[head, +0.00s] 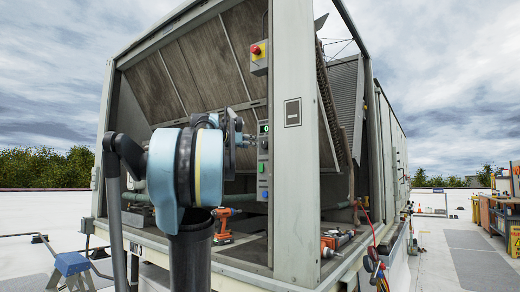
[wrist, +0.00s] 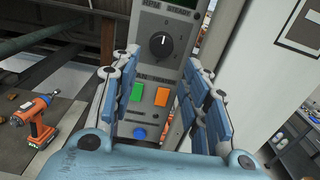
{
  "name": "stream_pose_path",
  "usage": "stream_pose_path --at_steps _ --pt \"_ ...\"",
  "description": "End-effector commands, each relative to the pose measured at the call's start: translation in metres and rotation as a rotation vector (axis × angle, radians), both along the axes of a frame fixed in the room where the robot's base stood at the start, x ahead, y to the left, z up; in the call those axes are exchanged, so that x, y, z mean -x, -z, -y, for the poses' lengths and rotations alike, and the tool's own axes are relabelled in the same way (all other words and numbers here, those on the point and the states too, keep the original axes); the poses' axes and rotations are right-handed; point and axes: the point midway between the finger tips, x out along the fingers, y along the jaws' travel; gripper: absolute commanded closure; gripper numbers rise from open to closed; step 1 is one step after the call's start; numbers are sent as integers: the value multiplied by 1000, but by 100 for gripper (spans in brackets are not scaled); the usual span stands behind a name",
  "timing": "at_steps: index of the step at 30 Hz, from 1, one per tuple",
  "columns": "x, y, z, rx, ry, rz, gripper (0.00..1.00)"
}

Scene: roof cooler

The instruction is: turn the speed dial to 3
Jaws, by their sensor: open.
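The speed dial (wrist: 162,44) is a round black knob on a grey control panel in the wrist view. Its white mark points roughly upward; the numerals around it are too small to read surely. My gripper (wrist: 160,64) is open, its blue-padded fingers on either side of the panel's middle, below and around the line of the dial. Nothing is between the fingers, and I cannot tell that they touch the knob. In the head view the control panel (head: 263,182) has a green display (head: 264,128) that seems to read 0. My gripper (head: 238,135) there partly hides the panel's upper part.
Below the dial are a green button (wrist: 137,91), an orange button (wrist: 162,97) and a blue button (wrist: 139,133). A red-yellow stop button (head: 257,50) is above. An orange drill (head: 223,226) stands on the deck at left. A grey post (head: 294,190) stands close right.

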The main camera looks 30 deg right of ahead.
Motion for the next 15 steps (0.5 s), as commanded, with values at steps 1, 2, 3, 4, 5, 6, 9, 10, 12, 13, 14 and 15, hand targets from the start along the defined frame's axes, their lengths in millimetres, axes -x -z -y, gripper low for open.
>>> stream_pose_path --at_steps 1,2,3,4,5,6,9,10,12,13,14,15 --pt "-2 0 10 0 5 0 58" --pt "-4 0 14 0 4 0 58" --pt "-7 0 21 0 4 0 58" --pt "-9 0 26 0 5 0 58" --pt "-11 0 30 0 3 0 58" --pt "-14 0 37 0 4 0 58" --pt "-21 0 53 0 3 1 58" --pt "-22 0 58 0 4 1 58" --pt "-27 0 67 0 2 1 58" --pt "-28 0 71 0 2 1 58" --pt "-30 0 74 0 3 1 58" --pt "-32 0 79 0 3 1 58"
